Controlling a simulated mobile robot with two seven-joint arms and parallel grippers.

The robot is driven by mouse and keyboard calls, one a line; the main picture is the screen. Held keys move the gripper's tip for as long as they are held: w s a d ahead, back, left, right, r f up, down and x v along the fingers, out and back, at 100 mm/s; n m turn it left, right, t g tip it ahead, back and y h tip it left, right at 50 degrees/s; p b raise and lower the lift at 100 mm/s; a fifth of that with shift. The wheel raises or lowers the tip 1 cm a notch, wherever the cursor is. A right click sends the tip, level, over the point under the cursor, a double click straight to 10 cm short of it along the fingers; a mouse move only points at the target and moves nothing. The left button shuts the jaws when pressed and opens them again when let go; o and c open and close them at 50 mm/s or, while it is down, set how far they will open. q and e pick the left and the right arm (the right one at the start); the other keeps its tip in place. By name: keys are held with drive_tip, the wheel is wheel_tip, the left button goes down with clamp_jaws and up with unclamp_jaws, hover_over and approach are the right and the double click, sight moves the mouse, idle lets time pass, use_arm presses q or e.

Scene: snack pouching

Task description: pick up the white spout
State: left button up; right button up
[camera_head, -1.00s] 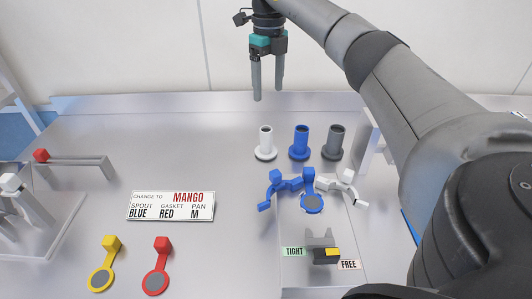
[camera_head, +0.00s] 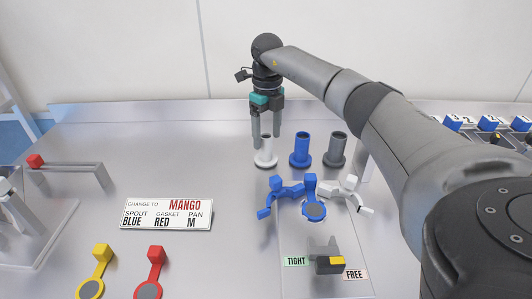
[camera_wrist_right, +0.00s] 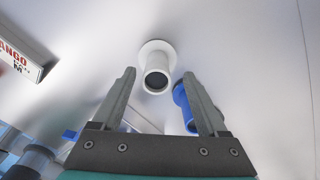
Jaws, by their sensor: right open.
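The white spout (camera_head: 265,154) stands upright on its round flange on the table, left of the blue spout (camera_head: 302,150) and the grey spout (camera_head: 336,150). My right gripper (camera_head: 265,143) is open and empty. Its fingers point down at the white spout, and in the head view they overlap its upper part. In the right wrist view the white spout (camera_wrist_right: 157,68) lies ahead, between the lines of the open fingers (camera_wrist_right: 163,82), with its dark bore showing. I cannot tell whether the fingers touch it. The left gripper is not in view.
A fixture with blue and white arms (camera_head: 311,196) stands in front of the spouts. A sign (camera_head: 167,214) reads change to mango, spout blue, gasket red, pan M. Yellow (camera_head: 92,287) and red (camera_head: 150,288) gaskets lie at the front left.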

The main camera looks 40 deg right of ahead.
sight(266, 146)
drive_tip(key=f, duration=0.3)
drive_tip(key=shift+s+a+b, duration=0.1)
drive_tip(key=shift+a+b, duration=0.1)
drive_tip(key=shift+b, duration=0.1)
drive_tip(key=shift+f, duration=0.4)
drive_tip(key=c, duration=1)
clamp_jaws()
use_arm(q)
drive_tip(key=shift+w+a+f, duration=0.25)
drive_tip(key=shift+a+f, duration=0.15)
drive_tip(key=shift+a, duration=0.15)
